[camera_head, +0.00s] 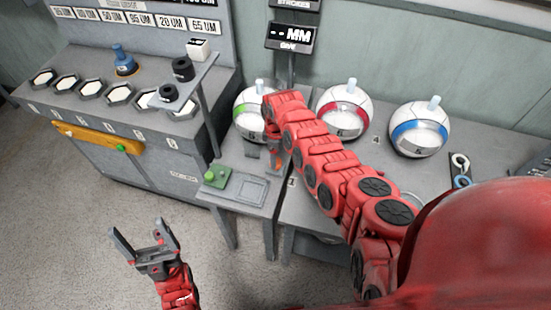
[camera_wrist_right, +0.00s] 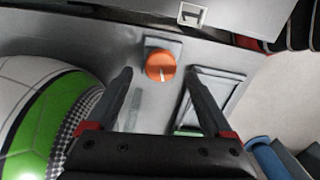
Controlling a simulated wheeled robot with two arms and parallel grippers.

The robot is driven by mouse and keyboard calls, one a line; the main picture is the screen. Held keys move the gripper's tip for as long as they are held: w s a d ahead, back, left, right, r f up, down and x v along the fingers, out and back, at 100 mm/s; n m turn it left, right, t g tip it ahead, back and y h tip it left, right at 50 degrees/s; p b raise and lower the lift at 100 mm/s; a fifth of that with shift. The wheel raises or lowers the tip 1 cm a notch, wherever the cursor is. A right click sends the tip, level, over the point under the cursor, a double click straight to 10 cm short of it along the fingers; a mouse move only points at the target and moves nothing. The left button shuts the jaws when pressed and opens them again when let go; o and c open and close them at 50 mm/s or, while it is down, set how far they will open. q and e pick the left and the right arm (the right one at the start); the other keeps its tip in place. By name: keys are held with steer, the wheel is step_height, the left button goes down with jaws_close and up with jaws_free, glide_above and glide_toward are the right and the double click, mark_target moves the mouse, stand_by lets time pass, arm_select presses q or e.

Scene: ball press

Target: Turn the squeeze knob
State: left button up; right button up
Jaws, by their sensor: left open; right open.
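An orange round knob (camera_wrist_right: 160,66) with a pale line on its face sits on a small grey plate in the right wrist view. It appears just beyond and between the tips of my right gripper (camera_wrist_right: 158,80), whose fingers are apart and empty. I cannot tell if they touch it. My left gripper (camera_head: 142,238) is open and empty over the floor at the lower left.
The green-striped ball (camera_head: 245,122) stands close to my right gripper. Red-striped (camera_head: 343,112) and blue-striped (camera_head: 418,130) balls stand on the bench. A green button box (camera_head: 215,178) and a recessed tray (camera_head: 249,190) are on the side table. A console (camera_head: 110,130) stands left.

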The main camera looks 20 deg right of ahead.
steer(key=shift+f+b, duration=0.65)
steer(key=shift+f, duration=0.9)
jaws_close()
